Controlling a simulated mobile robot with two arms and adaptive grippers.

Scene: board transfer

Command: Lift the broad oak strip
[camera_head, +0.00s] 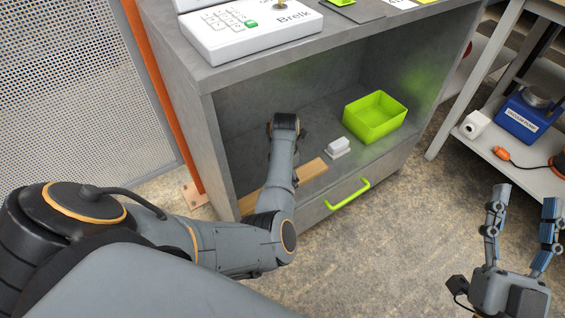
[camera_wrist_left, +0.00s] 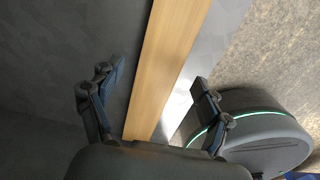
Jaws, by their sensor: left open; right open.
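The broad oak strip (camera_head: 313,170) is a flat, light-brown board lying along the front of the grey cabinet's open shelf, partly hidden behind my left forearm in the head view. In the left wrist view the strip (camera_wrist_left: 172,55) runs lengthwise from the top edge down between the fingers. My left gripper (camera_wrist_left: 151,78) is open, with one finger on each side of the strip and gaps visible beside it. Its fingers are hidden in the head view. My right gripper (camera_head: 522,207) is open and empty over the floor at the lower right.
On the shelf, a small white block (camera_head: 339,147) and a lime-green bin (camera_head: 374,118) stand right of the strip. A green handle (camera_head: 347,194) projects from the drawer below. The cabinet top (camera_head: 200,68) overhangs the shelf. A white keypad box (camera_head: 250,32) sits on it. A side rack holds a blue pump (camera_head: 526,118).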

